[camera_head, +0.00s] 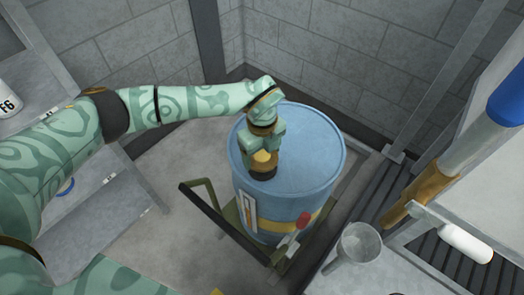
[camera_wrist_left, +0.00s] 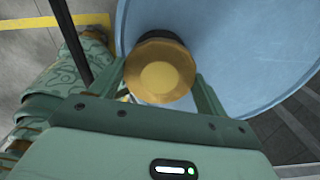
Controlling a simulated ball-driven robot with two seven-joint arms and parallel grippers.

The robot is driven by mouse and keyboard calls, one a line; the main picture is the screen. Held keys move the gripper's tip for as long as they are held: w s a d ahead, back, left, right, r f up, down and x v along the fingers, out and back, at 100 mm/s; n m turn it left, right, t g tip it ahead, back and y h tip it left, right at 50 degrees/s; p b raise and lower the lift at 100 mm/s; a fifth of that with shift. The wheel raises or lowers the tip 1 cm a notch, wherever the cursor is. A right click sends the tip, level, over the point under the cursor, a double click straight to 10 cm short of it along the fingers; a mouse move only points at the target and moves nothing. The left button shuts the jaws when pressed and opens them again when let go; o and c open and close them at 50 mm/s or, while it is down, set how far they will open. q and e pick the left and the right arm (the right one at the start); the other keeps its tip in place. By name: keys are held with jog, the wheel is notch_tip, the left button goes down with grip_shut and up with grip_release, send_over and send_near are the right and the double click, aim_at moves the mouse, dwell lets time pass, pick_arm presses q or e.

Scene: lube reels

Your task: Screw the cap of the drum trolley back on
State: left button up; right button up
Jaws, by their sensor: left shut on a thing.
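A blue drum (camera_head: 310,150) stands upright on a dark trolley (camera_head: 232,218) in the middle of the head view. A yellow cap (camera_head: 262,157) with a dark rim is at the near left part of the drum's top. My left gripper (camera_head: 264,160) points down at it and is shut on the cap. In the left wrist view, the round cap (camera_wrist_left: 160,76) sits between the two fingers, over the blue drum top (camera_wrist_left: 235,50). The underside of the cap is hidden, so I cannot tell how it meets the drum. My right gripper is not in view.
A grey funnel or cup (camera_head: 358,244) stands on a grey surface at lower right. A white cylinder (camera_head: 465,243) and a blue-ended pole (camera_head: 455,150) are at the right. A shelf with a white container (camera_head: 8,98) is at the left. Block walls close off the back.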

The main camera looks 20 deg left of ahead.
pick_arm(q)
jog(key=shift+f, duration=0.5)
dwell(0.5)
jog(key=shift+r+m+p, duration=0.2)
jog(key=shift+m+p, duration=0.2)
jog(key=shift+m, duration=1.3)
jog(key=shift+f+m, duration=0.2)
jog(key=shift+m, duration=0.7)
jog(key=shift+p, duration=0.3)
jog(key=m, duration=0.3)
jog(key=shift+w+r+p, duration=0.1)
jog(key=shift+r+p, duration=0.05)
jog(key=shift+p, duration=0.2)
jog(key=shift+m, duration=1)
